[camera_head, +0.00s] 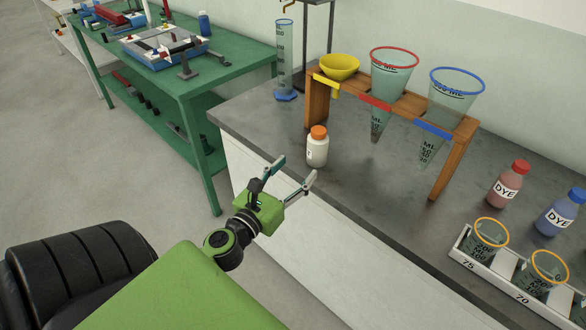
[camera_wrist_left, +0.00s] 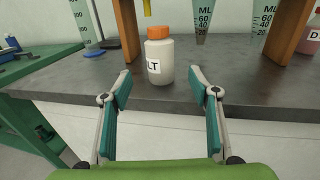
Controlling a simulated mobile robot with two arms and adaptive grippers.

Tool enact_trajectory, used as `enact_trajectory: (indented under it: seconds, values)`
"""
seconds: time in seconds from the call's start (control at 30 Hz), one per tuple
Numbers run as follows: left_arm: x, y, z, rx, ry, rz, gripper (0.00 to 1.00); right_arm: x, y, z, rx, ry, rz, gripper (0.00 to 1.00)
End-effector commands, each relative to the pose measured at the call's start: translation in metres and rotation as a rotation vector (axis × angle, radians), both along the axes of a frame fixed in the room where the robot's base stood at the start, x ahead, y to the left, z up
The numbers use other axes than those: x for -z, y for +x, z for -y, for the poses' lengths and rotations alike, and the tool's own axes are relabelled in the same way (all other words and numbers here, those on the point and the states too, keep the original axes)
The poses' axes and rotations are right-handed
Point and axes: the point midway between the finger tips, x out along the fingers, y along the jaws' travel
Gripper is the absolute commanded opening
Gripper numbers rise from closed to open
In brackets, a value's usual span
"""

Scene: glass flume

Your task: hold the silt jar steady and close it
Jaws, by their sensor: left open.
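The silt jar (camera_head: 317,152) is a small white bottle with an orange cap (camera_head: 319,132). It stands upright on the grey bench near its front edge, left of the wooden rack. In the left wrist view the jar (camera_wrist_left: 160,64) is ahead, between the lines of the fingers, with part of its label showing "LT". The orange cap (camera_wrist_left: 158,33) sits on top; I cannot tell how tightly. My left gripper (camera_head: 298,173) is open and empty, just in front of the jar and apart from it; its fingers (camera_wrist_left: 158,90) are spread wide. My right gripper is not in view.
The wooden rack (camera_head: 448,160) holds cones with red and blue rims and a yellow bowl (camera_head: 340,66). A measuring cylinder (camera_head: 285,62) stands behind the jar. Dye bottles (camera_head: 508,186) and a beaker tray (camera_head: 461,252) are at right. A green table (camera_head: 232,73) is at left.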

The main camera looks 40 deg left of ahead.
Motion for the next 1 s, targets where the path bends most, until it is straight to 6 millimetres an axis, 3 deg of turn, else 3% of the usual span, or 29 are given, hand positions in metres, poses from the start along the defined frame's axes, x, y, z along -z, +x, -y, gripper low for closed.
enact_trajectory:
  seconds: [0.73,0.87,1.0]
  values:
    - [0.002,-0.002,0.0,0.0,0.012,-0.004,0.55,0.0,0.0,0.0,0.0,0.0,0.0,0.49]
    - [0.026,-0.002,-0.001,0.0,0.108,-0.049,0.55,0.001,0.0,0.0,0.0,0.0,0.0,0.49]
    - [0.081,-0.003,0.0,0.023,0.347,-0.156,0.55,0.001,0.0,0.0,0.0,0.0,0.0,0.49]
